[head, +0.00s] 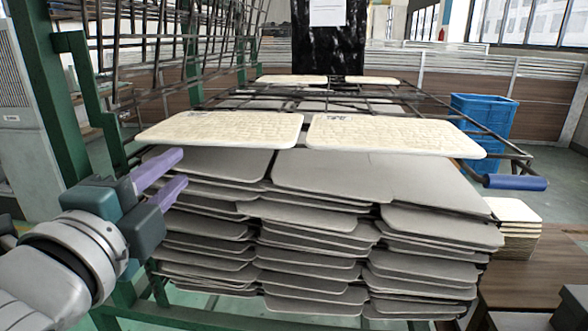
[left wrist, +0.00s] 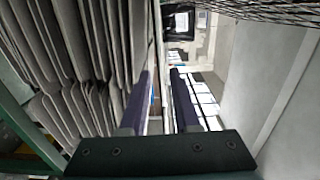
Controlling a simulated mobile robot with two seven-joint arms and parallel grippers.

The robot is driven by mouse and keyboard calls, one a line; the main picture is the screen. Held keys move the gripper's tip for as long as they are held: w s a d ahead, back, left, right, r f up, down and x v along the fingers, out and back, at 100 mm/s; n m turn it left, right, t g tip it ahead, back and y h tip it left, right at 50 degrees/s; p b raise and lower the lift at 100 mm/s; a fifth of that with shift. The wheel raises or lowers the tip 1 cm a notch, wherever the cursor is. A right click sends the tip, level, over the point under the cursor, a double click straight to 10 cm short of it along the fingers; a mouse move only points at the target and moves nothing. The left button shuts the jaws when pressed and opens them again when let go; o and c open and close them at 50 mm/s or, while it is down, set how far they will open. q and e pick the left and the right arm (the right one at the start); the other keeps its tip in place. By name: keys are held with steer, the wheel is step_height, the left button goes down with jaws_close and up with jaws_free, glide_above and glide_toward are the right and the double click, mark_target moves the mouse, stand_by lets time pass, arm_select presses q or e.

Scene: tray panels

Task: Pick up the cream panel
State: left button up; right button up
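Two cream panels lie side by side on the rack's top tier in the head view: a left one (head: 222,130) and a right one (head: 392,134). Both are flat, pale and rounded at the corners. My left gripper (head: 181,167) has two purple fingers spread apart with nothing between them. It is at the left, just below the left cream panel's near left edge in the picture; I cannot tell the depth gap. In the left wrist view the fingers (left wrist: 160,75) are also apart, and I cannot make out a cream panel there. My right gripper is not in view.
Grey panels (head: 380,182) fill several tiers below the cream ones, close to my left fingers. A green post (head: 65,100) stands at the left. More cream panels (head: 292,79) lie farther back. A cream stack (head: 514,210) and a blue crate (head: 484,115) are at the right.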

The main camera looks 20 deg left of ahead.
mark_target(207, 144)
arm_select(q)
steer(key=b+x, duration=0.2)
steer(key=x, duration=0.7)
steer(key=shift+w, duration=0.35)
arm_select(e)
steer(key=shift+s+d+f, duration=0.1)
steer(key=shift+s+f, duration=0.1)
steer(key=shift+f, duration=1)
arm_select(q)
steer(key=shift+c, duration=1)
steer(key=shift+c, duration=1.1)
jaws_close()
steer(key=s+d+r+p, duration=0.2)
steer(key=s+r+p, duration=0.4)
steer(key=s+p, duration=0.1)
steer(key=shift+s+r+p, duration=0.3)
steer(key=shift+s+p, duration=0.1)
steer(key=shift+p, duration=0.3)
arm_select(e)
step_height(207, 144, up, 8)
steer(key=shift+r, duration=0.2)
